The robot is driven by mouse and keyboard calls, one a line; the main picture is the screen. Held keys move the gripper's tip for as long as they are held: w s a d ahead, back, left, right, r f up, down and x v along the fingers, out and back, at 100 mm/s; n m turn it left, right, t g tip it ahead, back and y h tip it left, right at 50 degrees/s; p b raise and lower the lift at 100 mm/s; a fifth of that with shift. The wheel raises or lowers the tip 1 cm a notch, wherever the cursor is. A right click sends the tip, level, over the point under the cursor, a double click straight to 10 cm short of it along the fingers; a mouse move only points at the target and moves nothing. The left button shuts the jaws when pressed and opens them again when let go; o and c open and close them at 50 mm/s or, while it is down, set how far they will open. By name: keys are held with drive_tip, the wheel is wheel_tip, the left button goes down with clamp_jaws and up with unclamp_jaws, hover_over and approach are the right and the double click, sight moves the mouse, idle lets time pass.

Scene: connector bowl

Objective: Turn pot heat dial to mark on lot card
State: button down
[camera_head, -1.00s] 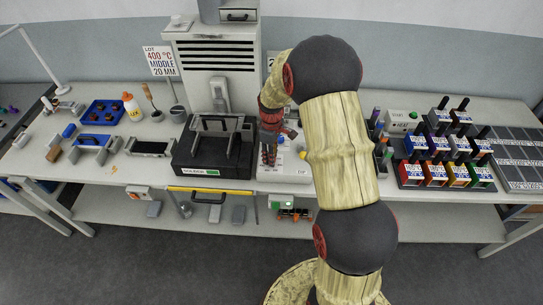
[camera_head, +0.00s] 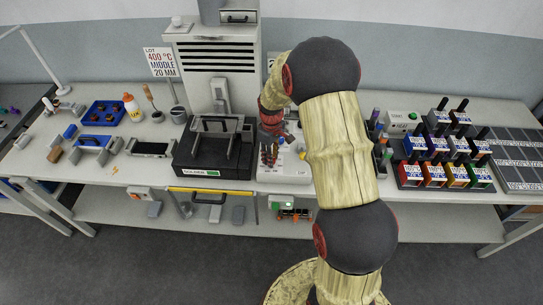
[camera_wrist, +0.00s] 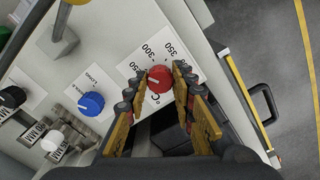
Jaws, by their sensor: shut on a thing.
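The red heat dial (camera_wrist: 160,79) sits on a white label with printed marks, among them 300 and 350, in the wrist view. My gripper (camera_wrist: 158,88) is shut on the dial, one finger on either side. The dial's pointer and part of the scale are hard to make out. In the head view my gripper (camera_head: 268,158) points down at the white unit (camera_head: 285,174), and the dial is not clear there.
A blue dial (camera_wrist: 91,104) stands beside the red one, with a black knob (camera_wrist: 12,97) and a white knob (camera_wrist: 51,141) farther left. A black fixture (camera_head: 213,166) stands left of my gripper. Several coloured boxes (camera_head: 457,176) fill the bench at right.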

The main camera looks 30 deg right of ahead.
drive_tip(key=m+p, duration=0.2)
drive_tip(key=m, duration=0.5)
drive_tip(key=shift+a, duration=0.1)
drive_tip(key=m+p, duration=0.1)
drive_tip(key=m, duration=0.5)
drive_tip(key=shift+m, duration=0.3)
drive_tip(key=m+p, duration=0.1)
drive_tip(key=m, duration=0.6)
drive_tip(key=shift+w, duration=0.15)
drive_tip(key=m, duration=0.6)
drive_tip(key=shift+m, duration=0.3)
drive_tip(key=c, duration=1.5)
unclamp_jaws()
